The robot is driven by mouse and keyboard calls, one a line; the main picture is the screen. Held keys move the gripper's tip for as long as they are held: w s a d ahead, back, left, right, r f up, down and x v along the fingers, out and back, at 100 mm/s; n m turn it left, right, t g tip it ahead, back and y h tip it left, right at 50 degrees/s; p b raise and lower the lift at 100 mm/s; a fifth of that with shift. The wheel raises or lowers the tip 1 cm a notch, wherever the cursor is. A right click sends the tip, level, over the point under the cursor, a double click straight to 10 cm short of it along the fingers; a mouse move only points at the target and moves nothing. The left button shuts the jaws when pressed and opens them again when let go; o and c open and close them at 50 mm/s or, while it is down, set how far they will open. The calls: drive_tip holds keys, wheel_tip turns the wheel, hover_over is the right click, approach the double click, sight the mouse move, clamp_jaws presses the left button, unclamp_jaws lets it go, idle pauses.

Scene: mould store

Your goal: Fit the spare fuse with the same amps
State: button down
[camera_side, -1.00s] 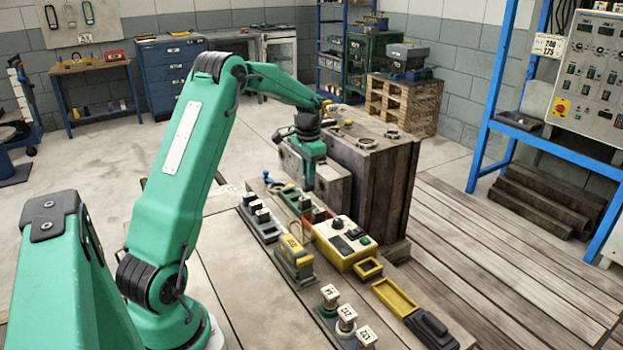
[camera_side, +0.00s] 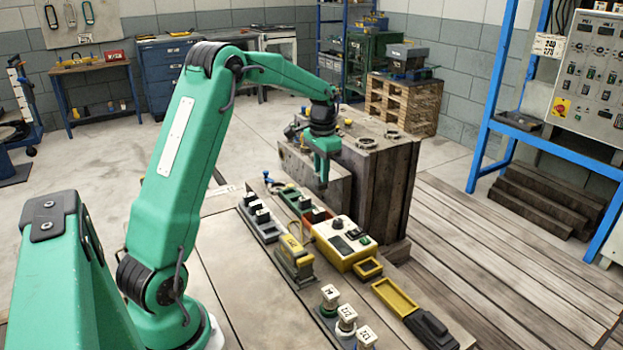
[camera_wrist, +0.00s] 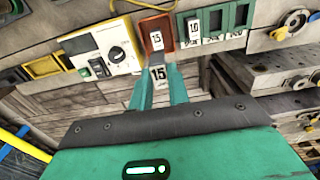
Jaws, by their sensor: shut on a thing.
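My gripper (camera_wrist: 158,88) is shut on a fuse marked 15 (camera_wrist: 158,73). In the side view, my gripper (camera_side: 322,180) is raised above the bench, near the grey-brown block. Beyond the held fuse in the wrist view is a red tray (camera_wrist: 170,22) with another fuse marked 15 (camera_wrist: 157,40) in it. To its right is a green fuse holder (camera_wrist: 227,19). A fuse marked 10 (camera_wrist: 193,26) sits in its left slot, and the two slots to the right look empty. The small labels below the slots are not readable.
A yellow tester (camera_side: 345,243) stands beside the red tray. Nearer are a yellow padlock-like thing (camera_side: 295,257) and white-topped fuses (camera_side: 346,318). A grey rack (camera_side: 268,233) holds dark fuses. A large block (camera_side: 375,190) stands close behind my gripper.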

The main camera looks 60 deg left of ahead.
drive_tip(key=shift+s+a, duration=0.15)
drive_tip(key=shift+s, duration=0.3)
drive_tip(key=s+a+f, duration=0.1)
drive_tip(key=s+f, duration=0.2)
drive_tip(key=s, duration=1.1)
drive_tip(key=shift+a+f, duration=0.15)
drive_tip(key=shift+f, duration=0.05)
drive_tip(key=shift+f, duration=0.15)
drive_tip(key=shift+f, duration=2.55)
drive_tip(key=shift+f, duration=1.05)
idle(0.4)
drive_tip(key=c, duration=1.3)
unclamp_jaws()
drive_tip(key=shift+o, duration=0.2)
